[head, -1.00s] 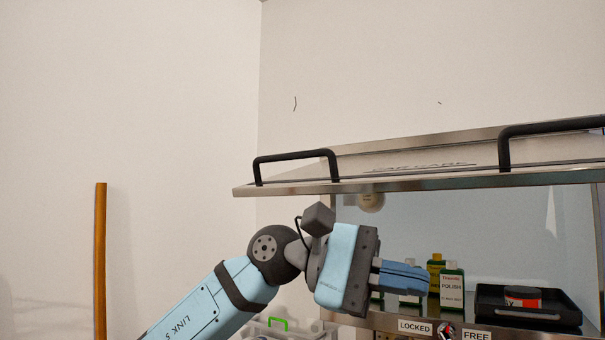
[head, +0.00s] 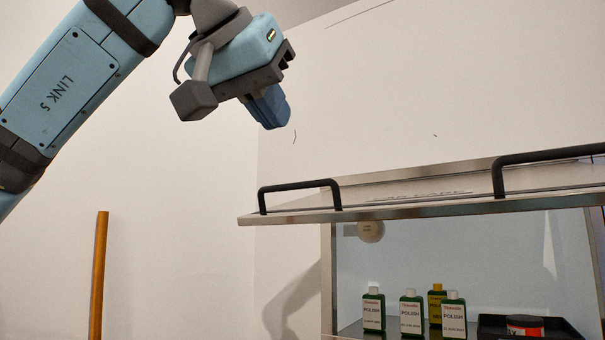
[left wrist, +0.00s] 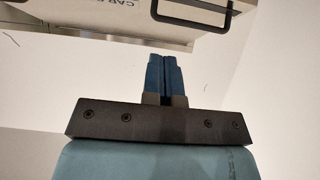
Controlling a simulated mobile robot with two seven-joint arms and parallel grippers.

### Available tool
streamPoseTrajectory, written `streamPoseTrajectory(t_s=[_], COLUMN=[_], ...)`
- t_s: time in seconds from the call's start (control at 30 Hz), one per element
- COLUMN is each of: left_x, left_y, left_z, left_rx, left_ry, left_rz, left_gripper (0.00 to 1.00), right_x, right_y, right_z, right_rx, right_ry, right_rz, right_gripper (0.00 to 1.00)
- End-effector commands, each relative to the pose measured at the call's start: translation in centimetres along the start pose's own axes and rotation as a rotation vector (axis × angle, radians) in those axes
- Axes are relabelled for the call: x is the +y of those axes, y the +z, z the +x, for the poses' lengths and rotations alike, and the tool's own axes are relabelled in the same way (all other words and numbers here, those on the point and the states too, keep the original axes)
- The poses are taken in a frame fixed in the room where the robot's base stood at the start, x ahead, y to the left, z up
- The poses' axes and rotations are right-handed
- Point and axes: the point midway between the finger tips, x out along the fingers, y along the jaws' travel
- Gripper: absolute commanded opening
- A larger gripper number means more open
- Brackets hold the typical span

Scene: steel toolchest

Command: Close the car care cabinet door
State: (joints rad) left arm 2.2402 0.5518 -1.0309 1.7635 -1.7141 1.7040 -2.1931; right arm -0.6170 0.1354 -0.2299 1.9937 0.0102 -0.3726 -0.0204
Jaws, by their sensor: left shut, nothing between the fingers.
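The car care cabinet door (head: 420,198) is a steel flap swung up above the open cabinet, sticking out roughly level over it. It has two black handles, a left one (head: 299,185) and a right one (head: 545,156). My left gripper (head: 274,118) is shut and empty, up to the left of the door and higher than it, apart from it, fingers pointing down. The left wrist view shows the blue fingers (left wrist: 163,75) together, with the door (left wrist: 110,20) and a black handle (left wrist: 205,10) beyond them. My right gripper is not in view.
A round pale item (head: 371,231) is at the upper left inside. A wooden pole (head: 98,275) stands at the left wall.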

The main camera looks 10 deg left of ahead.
Motion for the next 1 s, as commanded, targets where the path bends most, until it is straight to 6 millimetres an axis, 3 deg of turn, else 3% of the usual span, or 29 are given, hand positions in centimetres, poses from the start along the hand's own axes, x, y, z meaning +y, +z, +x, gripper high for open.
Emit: streamPoseTrajectory(t_s=[0.17,0.53,0.73,1.0], left_x=[0.0,0.0,0.0,0.0], left_y=[-0.1,-0.1,2.1,2.9], left_z=[2.3,10.1,11.9,12.6], left_rx=[-0.005,-0.005,-0.004,-0.002], left_ry=[0.000,0.003,0.003,0.004], left_rz=[0.000,-0.001,0.000,-0.002], left_gripper=[0.00,0.00,0.00,0.00], right_x=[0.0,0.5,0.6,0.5], right_y=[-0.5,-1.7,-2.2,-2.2], right_z=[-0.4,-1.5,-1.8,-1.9], right_rx=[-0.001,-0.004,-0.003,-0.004], right_ry=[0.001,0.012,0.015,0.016], right_rz=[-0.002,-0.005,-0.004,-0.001], right_gripper=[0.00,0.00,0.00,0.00])
